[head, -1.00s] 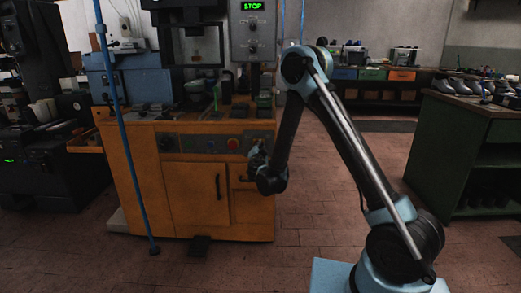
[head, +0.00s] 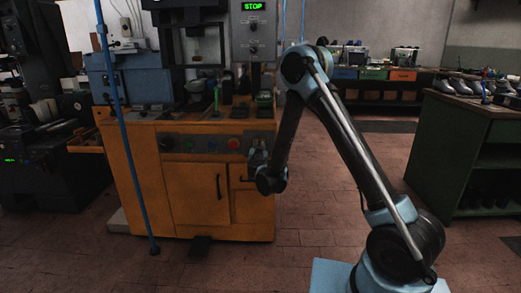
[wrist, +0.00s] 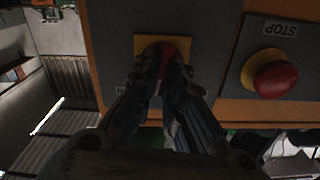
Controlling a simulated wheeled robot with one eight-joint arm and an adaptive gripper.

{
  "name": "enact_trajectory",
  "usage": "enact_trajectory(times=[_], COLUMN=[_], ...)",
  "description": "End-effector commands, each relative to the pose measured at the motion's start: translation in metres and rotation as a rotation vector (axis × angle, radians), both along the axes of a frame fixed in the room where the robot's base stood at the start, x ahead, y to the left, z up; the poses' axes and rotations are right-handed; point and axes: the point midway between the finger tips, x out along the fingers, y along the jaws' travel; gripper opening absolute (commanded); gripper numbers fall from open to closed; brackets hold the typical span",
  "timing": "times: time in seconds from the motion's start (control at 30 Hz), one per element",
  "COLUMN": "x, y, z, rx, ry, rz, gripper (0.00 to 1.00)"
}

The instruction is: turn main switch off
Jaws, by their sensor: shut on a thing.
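The main switch (wrist: 165,50) shows in the wrist view as a red handle on a yellow plate (wrist: 146,42), set in the dark panel of the machine. My gripper (wrist: 165,62) is shut on the red handle, its fingers on both sides of it. The fingers hide much of the handle, so its exact angle is hard to tell. In the head view my gripper (head: 257,157) is at the right end of the orange machine's control panel (head: 203,144), and the switch is hidden behind it. The green STOP display (head: 252,6) is lit above.
A red mushroom button (wrist: 276,79) on a yellow base, labelled STOP, sits right of the switch in the wrist view, close to my fingers. A green bench (head: 460,150) is at right. The floor between is clear.

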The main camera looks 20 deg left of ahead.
Motion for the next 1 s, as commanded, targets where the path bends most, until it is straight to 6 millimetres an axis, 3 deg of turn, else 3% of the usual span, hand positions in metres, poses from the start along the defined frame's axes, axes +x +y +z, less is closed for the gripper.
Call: enact_trajectory(times=[0.6,1.0], x=[0.0001,0.0003], y=[0.0014,0.0027], z=[-0.0013,-0.0021], rx=[-0.562,-0.842], ry=[-0.134,-0.202], rz=[-0.003,-0.003], gripper=[0.0,0.0])
